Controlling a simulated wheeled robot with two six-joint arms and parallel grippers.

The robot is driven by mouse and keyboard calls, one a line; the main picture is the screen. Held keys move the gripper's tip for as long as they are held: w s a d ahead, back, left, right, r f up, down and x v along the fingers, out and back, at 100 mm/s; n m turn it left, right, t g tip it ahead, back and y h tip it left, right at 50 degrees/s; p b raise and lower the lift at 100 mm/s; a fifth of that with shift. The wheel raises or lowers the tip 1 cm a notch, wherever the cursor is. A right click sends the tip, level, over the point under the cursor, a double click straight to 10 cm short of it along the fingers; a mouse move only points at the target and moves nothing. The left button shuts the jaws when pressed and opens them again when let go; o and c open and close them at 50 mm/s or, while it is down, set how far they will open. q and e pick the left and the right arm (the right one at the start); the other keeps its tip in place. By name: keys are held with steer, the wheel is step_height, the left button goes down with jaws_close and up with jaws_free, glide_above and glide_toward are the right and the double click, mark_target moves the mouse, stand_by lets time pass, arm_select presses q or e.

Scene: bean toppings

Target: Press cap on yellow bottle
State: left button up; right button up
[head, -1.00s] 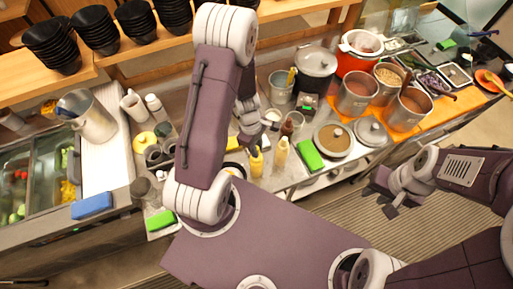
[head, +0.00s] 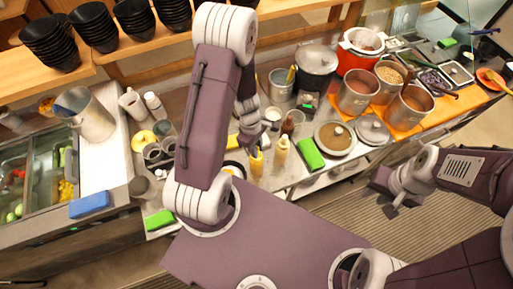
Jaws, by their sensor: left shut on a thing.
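The yellow bottle (head: 257,164) stands on the counter's front part, near the middle of the head view. My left gripper (head: 254,146) is directly over its top, with the fingers pointing down. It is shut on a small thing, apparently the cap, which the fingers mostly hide. I cannot tell whether the cap touches the bottle's neck. A cream bottle (head: 282,153) with a pointed top stands just right of the yellow one. My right gripper (head: 388,196) hangs over the floor at the right, away from the counter and empty; its finger gap is unclear.
Metal pots (head: 357,96) stand further right. My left arm hides part of the counter.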

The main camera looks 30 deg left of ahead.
arm_select(q)
steer(key=o, duration=1.4)
steer(key=shift+f, duration=0.1)
step_height(320, 180, up, 7)
steer(key=p, duration=0.6)
steer(key=shift+f+p, duration=0.15)
steer(key=shift+p, duration=0.15)
steer(key=shift+f, duration=0.1)
steer(key=shift+c, duration=0.3)
jaws_close()
steer(key=shift+f, duration=0.2)
